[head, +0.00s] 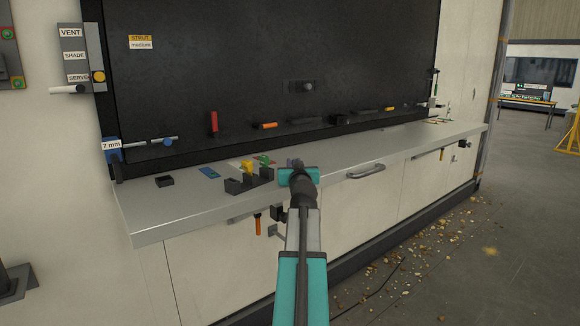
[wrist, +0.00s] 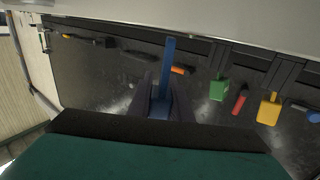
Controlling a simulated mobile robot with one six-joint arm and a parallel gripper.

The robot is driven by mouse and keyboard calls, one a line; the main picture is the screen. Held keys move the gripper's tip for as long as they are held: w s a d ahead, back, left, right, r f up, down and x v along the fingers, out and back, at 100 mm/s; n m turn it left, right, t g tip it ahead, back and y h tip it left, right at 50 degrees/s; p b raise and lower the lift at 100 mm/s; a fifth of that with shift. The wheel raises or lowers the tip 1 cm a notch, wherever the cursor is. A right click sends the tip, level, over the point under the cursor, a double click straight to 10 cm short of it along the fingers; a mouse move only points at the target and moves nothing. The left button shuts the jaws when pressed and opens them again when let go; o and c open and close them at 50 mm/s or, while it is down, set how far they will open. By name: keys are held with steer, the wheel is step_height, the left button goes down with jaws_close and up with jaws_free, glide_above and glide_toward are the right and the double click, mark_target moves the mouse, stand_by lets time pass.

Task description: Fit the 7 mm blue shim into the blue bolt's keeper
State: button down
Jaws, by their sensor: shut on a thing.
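My gripper (head: 297,166) is over the worktop, just right of the shim rack, shut on a blue shim (wrist: 169,75). In the wrist view the shim stands out as a long blue strip between my dark fingers (wrist: 160,100); its lower end is hidden between them. In the head view the shim is mostly hidden by my gripper. The blue bolt (head: 164,141) is at the far left of the dark panel. A blue bracket (head: 113,154), seemingly its keeper, sits at the panel's left edge under a "7 mm" label (head: 111,145), well away from my gripper.
A small dark tray (head: 164,181) and a flat blue piece (head: 209,172) lie on the worktop (head: 150,215). A red handle (head: 214,122) is on the panel. The worktop's left front is clear.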

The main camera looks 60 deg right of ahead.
steer(key=shift+s+d+r+m+g+h, duration=0.25)
steer(key=shift+s+d+m+g+h, duration=0.15)
steer(key=shift+s+d+g, duration=0.2)
steer(key=shift+s+d+r+m+g+h, duration=0.3)
steer(key=shift+s+d+m+g, duration=0.2)
steer(key=shift+s+d+g, duration=0.1)
steer(key=s+d+r+m+g+h, duration=0.2)
steer(key=s+d+r+m+g, duration=0.5)
steer(key=s+r+g, duration=0.35)
steer(key=s+r+m+g+y, duration=0.1)
steer(key=s+r+m+g, duration=0.1)
steer(key=r, duration=0.4)
steer(key=s+a+r+m+g+y, duration=0.1)
steer(key=s+r+m+g+y, duration=0.1)
steer(key=s+r+m+g, duration=0.1)
step_height(320, 180, up, 3)
steer(key=shift+s+r+g, duration=0.15)
steer(key=shift+s+g, duration=0.4)
steer(key=shift+g, duration=0.7)
steer(key=shift+s, duration=0.1)
